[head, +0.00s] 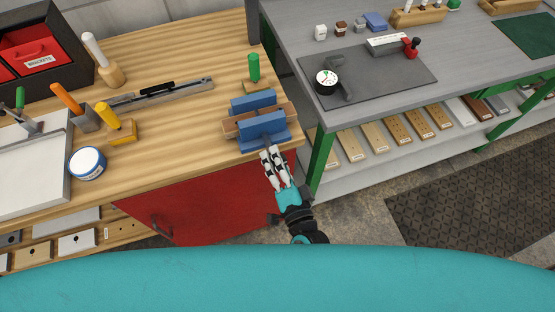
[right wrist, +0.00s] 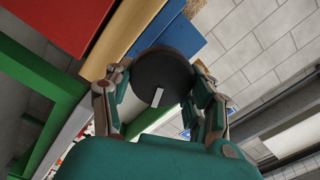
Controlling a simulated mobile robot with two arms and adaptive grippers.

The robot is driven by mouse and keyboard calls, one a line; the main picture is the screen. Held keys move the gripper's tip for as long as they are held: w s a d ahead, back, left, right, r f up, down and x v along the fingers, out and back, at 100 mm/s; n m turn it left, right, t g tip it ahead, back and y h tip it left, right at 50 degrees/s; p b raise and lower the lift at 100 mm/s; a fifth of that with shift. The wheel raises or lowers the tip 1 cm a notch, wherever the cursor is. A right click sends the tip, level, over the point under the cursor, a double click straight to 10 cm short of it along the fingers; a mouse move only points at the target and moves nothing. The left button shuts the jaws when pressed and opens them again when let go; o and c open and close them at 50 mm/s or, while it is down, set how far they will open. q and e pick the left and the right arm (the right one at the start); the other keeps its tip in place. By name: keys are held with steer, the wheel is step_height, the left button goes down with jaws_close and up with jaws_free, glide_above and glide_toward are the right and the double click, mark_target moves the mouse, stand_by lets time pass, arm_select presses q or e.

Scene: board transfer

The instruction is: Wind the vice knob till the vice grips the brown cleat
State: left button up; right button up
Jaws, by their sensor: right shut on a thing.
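The blue vice (head: 262,125) is at the front right corner of the wooden bench. The brown cleat (head: 231,126) lies between its two blue jaws, and its ends stick out on both sides. Whether the front jaw touches the cleat cannot be made out. The vice knob (right wrist: 160,72) is a dark round disc with a white mark near its lower edge in the right wrist view. My right gripper (head: 269,153) is at the front of the vice, shut on the knob; its fingers (right wrist: 163,96) sit on both sides of it. My left gripper is not in view.
A green-handled tool (head: 253,68) stands behind the vice. A round white tin (head: 87,163) and a yellow-handled tool (head: 108,115) are to the left. A grey bench (head: 300,55) with a dark mat and gauge (head: 326,80) is to the right. A red cabinet (head: 200,205) is below.

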steer(key=o, duration=1.1)
steer(key=shift+o, duration=0.2)
steer(key=v, duration=1.2)
